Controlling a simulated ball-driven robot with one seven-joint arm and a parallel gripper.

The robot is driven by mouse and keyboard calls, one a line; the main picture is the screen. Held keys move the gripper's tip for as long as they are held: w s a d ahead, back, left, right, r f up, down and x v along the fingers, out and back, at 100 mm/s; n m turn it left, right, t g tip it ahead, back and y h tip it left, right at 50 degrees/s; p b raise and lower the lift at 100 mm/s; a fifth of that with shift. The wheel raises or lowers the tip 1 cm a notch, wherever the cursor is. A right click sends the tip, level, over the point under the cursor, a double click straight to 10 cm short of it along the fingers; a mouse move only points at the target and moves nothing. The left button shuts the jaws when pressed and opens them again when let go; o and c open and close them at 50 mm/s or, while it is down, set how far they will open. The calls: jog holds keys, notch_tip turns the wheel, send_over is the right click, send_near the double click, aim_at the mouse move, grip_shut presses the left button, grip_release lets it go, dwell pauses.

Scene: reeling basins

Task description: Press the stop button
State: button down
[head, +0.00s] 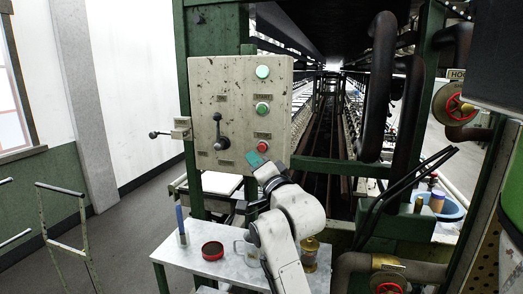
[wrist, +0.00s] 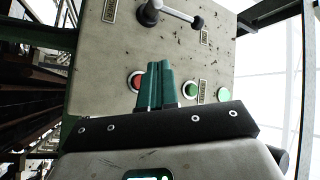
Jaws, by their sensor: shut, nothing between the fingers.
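The red button (head: 262,146), which looks like the stop button, is lowest of three buttons on the beige control panel (head: 200,100). In the wrist view the red button (wrist: 134,81) is partly hidden behind the left edge of my fingers. My gripper (head: 254,159) is shut and empty, its teal fingertips just below and left of the red button in the head view. In the wrist view my gripper (wrist: 160,64) points toward the panel. I cannot tell whether it touches the panel.
A green button (head: 262,108) and a pale green button (head: 262,71) sit above the red one. A lever (head: 220,132) projects from the panel on the left. A metal table (head: 190,258) with a dark red tin (head: 212,250) stands below. Dark pipes (head: 381,90) run at right.

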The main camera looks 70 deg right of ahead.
aim_at(262, 153)
jog(key=shift+w+d, duration=0.2)
jog(key=shift+d, duration=2.15)
jog(key=shift+d, duration=0.2)
jog(key=shift+d, duration=0.25)
jog(key=shift+d, duration=0.45)
dwell(0.8)
jog(key=shift+a, duration=0.1)
jog(key=shift+a+p, duration=0.3)
jog(key=shift+a, duration=0.5)
jog(key=a+p, duration=0.1)
jog(key=a, duration=0.4)
jog(key=shift+s, duration=0.2)
